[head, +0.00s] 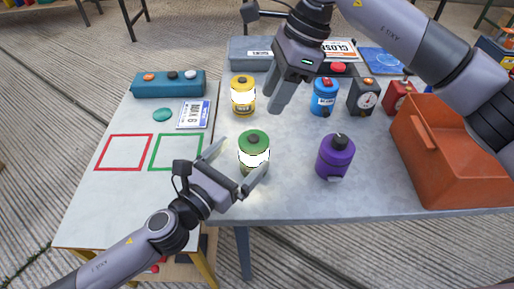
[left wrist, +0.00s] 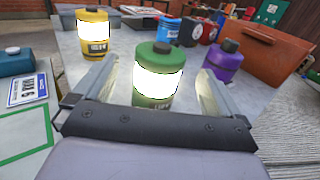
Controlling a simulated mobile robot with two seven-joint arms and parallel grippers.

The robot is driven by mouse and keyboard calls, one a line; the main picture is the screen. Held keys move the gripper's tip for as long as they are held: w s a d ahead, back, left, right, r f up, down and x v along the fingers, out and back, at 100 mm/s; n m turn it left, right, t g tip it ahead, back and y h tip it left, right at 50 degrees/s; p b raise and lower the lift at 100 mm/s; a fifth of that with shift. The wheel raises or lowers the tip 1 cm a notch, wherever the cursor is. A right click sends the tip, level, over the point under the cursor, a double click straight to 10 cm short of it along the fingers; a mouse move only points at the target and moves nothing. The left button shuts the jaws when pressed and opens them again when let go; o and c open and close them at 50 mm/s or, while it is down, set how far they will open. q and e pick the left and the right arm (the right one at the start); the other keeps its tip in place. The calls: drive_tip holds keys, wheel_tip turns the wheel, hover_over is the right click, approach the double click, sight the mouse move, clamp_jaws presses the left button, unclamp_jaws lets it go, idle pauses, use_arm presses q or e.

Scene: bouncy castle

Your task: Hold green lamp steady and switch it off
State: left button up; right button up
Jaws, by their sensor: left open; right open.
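The green lamp (head: 254,141) stands upright on the grey table, its band glowing bright white and its dark knob on top. It also shows lit in the left wrist view (left wrist: 159,77). My left gripper (head: 238,165) is open, low over the table, with its fingers on either side of the green lamp; I cannot tell whether they touch it. My right gripper (head: 281,98) is open and empty, above the table behind the green lamp, between the yellow lamp and the blue lamp.
The lit yellow lamp (head: 243,95), blue lamp (head: 323,97) and purple lamp (head: 335,157) stand around the green one. An orange bin (head: 455,170) is at the right. A teal box (head: 168,84), red square outline (head: 124,152) and green square outline (head: 163,151) are at the left.

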sight(245, 165)
use_arm(q)
wheel_tip(245, 165, down, 4)
drive_tip(key=shift+r, duration=0.1)
drive_tip(key=shift+w+f, duration=0.1)
drive_tip(key=shift+f, duration=0.15)
drive_tip(key=x, duration=0.7)
drive_tip(key=shift+w+d, duration=0.1)
drive_tip(key=shift+d, duration=0.05)
drive_tip(key=shift+c, duration=0.4)
drive_tip(key=c, duration=1)
drive_tip(key=shift+c, duration=1.2)
use_arm(e)
drive_tip(key=shift+c, duration=0.9)
clamp_jaws()
